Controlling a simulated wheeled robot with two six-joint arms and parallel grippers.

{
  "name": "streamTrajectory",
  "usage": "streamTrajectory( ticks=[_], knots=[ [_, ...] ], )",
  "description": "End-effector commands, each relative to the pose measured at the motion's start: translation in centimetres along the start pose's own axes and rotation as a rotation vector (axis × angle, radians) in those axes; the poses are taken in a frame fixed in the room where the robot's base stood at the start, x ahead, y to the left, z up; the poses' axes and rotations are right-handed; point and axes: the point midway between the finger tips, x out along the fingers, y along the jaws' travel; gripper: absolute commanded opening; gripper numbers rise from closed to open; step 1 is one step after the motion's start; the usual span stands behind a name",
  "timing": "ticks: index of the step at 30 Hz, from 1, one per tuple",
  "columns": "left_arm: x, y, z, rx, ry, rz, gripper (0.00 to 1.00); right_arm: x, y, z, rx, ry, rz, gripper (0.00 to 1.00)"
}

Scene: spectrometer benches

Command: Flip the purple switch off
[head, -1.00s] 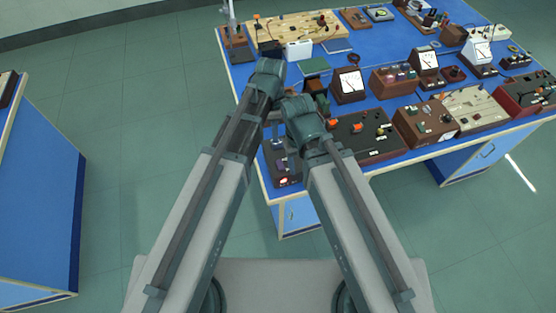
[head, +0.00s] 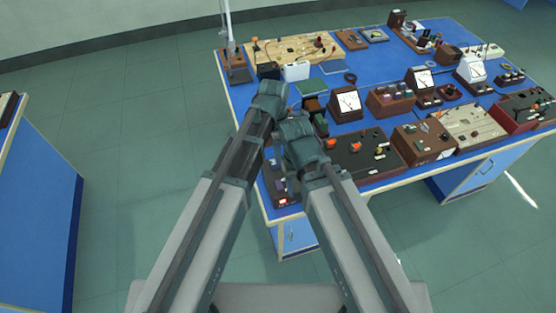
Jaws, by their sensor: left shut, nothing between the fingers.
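The purple switch cannot be made out for sure at this size. A dark box (head: 270,182) stands at the near left corner of the blue bench, with a small red and white part (head: 284,201) on its front. My arms hide part of that box. My left gripper (head: 279,164) is shut and empty, seen small and partly hidden over or near the box. I cannot tell whether it touches anything. My right gripper does not show; my right arm covers that place.
The blue bench (head: 345,73) is crowded with instruments. Right of my arms stand a black panel box (head: 372,165) with orange knobs, a brown box (head: 424,142) and a white-faced meter (head: 347,103). Another blue bench (head: 38,200) stands far left. The floor between is clear.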

Motion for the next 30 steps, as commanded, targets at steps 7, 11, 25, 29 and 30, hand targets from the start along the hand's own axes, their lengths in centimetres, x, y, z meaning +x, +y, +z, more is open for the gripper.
streamTrajectory(
  ticks=[7, 11, 25, 29, 30],
  knots=[
    [3.6, 0.1, 0.0, 0.001, 0.0, 0.0, 0.0, 3.6, -0.3, -0.2, -0.004, 0.0, 0.001, 0.57],
    [5.6, 0.1, 0.0, 0.001, 0.0, 0.0, 0.0, 5.5, -0.5, -0.3, -0.004, 0.0, 0.001, 0.57],
    [12.1, 0.1, 0.0, 0.001, 0.0, 0.0, 0.0, 11.9, -1.1, -0.7, -0.002, 0.0, 0.001, 0.57],
    [12.9, 0.0, 0.0, 0.0, 0.0, 0.0, 0.0, 12.7, -1.2, -0.7, -0.002, 0.0, 0.001, 0.57],
    [12.9, 0.0, 0.0, 0.0, 0.0, 0.0, 0.0, 12.8, -1.2, -0.8, -0.002, 0.0, 0.001, 0.57]
  ],
)
